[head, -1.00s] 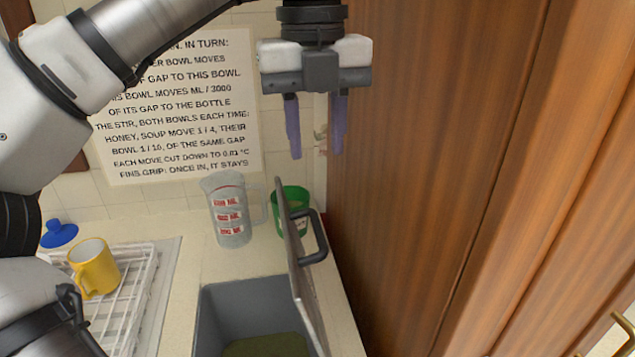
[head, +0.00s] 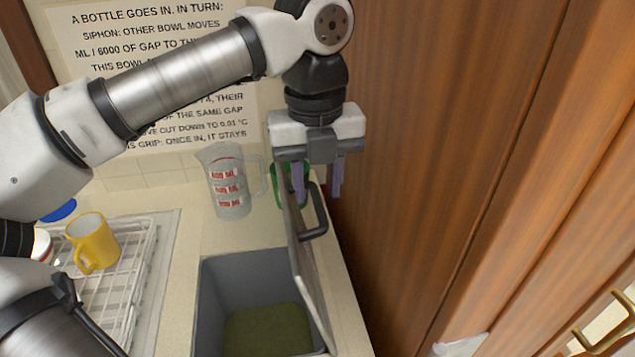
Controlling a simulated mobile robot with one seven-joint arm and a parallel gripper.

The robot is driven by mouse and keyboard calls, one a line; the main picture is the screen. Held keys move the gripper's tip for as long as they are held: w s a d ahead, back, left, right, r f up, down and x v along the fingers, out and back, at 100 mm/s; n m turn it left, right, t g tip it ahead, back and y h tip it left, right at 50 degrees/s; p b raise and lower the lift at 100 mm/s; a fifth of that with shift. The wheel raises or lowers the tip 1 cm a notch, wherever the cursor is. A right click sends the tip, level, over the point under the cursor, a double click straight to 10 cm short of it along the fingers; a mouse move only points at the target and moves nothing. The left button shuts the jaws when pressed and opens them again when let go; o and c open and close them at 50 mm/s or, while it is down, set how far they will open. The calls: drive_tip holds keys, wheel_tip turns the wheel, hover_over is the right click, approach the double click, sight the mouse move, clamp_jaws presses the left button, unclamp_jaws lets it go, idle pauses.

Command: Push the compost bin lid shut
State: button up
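The compost bin (head: 212,300) is a grey box set in the counter, with green-brown matter at its bottom. Its grey lid (head: 307,268) stands up steeply along the bin's right side, so the bin is open. A dark handle (head: 317,212) sticks out from the lid's right face. My gripper (head: 318,190) points down near the lid's upper end and handle. Its two purple fingers are apart with nothing seen between them. I cannot tell whether a finger touches the lid.
A clear measuring jug (head: 228,185) stands left of my gripper, with a green container (head: 278,182) partly hidden behind the fingers. A yellow mug (head: 92,243) sits on a white rack (head: 112,300) at left. A wooden cabinet (head: 430,150) rises close on the right.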

drive_tip(key=shift+f, duration=0.6)
clamp_jaws()
